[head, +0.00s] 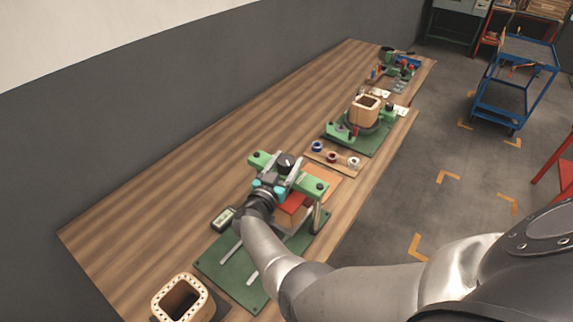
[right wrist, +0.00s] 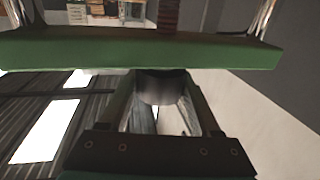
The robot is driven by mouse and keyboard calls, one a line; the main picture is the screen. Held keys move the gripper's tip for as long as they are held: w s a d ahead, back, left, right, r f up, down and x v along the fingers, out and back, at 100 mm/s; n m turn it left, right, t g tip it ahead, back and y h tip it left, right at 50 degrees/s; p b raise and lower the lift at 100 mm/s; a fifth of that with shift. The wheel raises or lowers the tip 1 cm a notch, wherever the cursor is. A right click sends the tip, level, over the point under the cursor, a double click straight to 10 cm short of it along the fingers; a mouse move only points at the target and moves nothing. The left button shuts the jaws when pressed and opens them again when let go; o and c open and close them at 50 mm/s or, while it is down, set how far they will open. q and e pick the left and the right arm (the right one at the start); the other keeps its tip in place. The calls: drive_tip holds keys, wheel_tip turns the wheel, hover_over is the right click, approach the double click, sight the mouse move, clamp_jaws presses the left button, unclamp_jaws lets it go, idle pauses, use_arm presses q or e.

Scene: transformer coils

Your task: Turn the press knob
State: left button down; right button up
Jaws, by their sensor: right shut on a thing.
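The press stands on a green base plate (head: 212,262) near the front of the long wooden bench, with a green crossbar (head: 315,186) across its top. The black press knob (head: 287,158) sits on top of the crossbar's middle. My right gripper (head: 284,171) reaches over the press and is shut on the knob. In the right wrist view the dark round knob (right wrist: 162,88) sits between the two fingers, close to the green crossbar (right wrist: 140,52). A red block (head: 291,204) lies under the crossbar, partly hidden by my arm. My left gripper is not in view.
A small gauge box (head: 223,218) lies left of the press, and a square wooden coil form (head: 182,298) stands at the front. A strip with several small rings (head: 332,158) and a second green fixture (head: 362,136) stand beyond. The bench's left side is clear.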

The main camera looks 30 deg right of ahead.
idle(0.4)
drive_tip(key=o, duration=1.4)
